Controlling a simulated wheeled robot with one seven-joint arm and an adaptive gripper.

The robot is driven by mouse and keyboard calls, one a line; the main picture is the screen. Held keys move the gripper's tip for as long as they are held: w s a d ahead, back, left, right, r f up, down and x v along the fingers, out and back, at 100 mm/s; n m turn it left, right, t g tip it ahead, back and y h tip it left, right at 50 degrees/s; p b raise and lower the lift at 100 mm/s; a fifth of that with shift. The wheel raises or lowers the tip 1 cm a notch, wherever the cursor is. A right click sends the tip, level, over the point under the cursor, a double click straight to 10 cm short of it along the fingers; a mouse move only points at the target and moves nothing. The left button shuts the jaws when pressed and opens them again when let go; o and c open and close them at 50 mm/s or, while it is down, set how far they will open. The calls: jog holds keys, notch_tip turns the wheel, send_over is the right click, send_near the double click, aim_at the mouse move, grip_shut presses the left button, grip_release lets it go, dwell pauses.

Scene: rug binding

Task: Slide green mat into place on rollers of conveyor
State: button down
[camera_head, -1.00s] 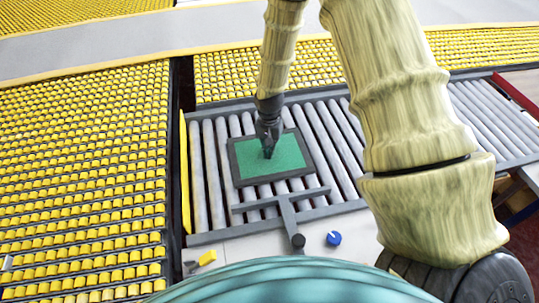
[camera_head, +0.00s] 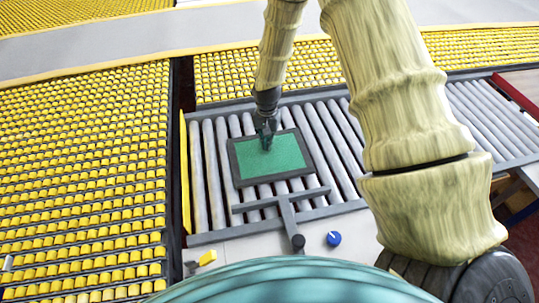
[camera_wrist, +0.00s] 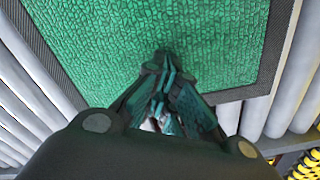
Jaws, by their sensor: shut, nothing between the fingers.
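The green mat (camera_head: 262,168) with a dark grey border lies flat on the grey rollers (camera_head: 215,190) of the conveyor, set slightly askew to them. In the wrist view the mat (camera_wrist: 110,40) fills the upper part of the picture. My gripper (camera_head: 266,148) is shut and empty, pointing down at the mat's upper middle; it also shows in the wrist view (camera_wrist: 164,65). Its fingertips are at or just above the green surface; I cannot tell whether they touch. The gripper hides a small part of the mat and its far border.
A blue knob (camera_head: 333,238) and a small yellow item (camera_head: 207,257) are at the near edge. Yellow roller beds (camera_head: 85,170) lie left and behind. Bare rollers (camera_head: 330,140) lie right of the mat.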

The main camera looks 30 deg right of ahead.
jog(key=shift+w+d+f, duration=0.1)
jog(key=shift+w+d, duration=0.1)
jog(key=shift+w, duration=0.45)
jog(key=shift+w+d+r, duration=0.1)
jog(key=shift+w+d, duration=0.15)
jog(key=shift+w, duration=0.35)
jog(key=shift+w+d+f, duration=0.1)
jog(key=shift+w+d, duration=0.1)
jog(key=shift+w, duration=0.45)
jog(key=shift+w, duration=0.1)
jog(key=shift+w+d+f+b, duration=0.1)
jog(key=shift+w+d+b, duration=0.15)
jog(key=shift+w, duration=0.65)
jog(key=shift+w+d+b, duration=0.2)
jog(key=shift+w, duration=0.65)
jog(key=shift+w+d, duration=0.2)
jog(key=shift+w, duration=0.5)
jog(key=shift+w+d+b, duration=0.15)
jog(key=shift+w, duration=0.5)
jog(key=shift+w+d+b, duration=0.15)
jog(key=shift+w, duration=0.45)
jog(key=shift+w, duration=0.1)
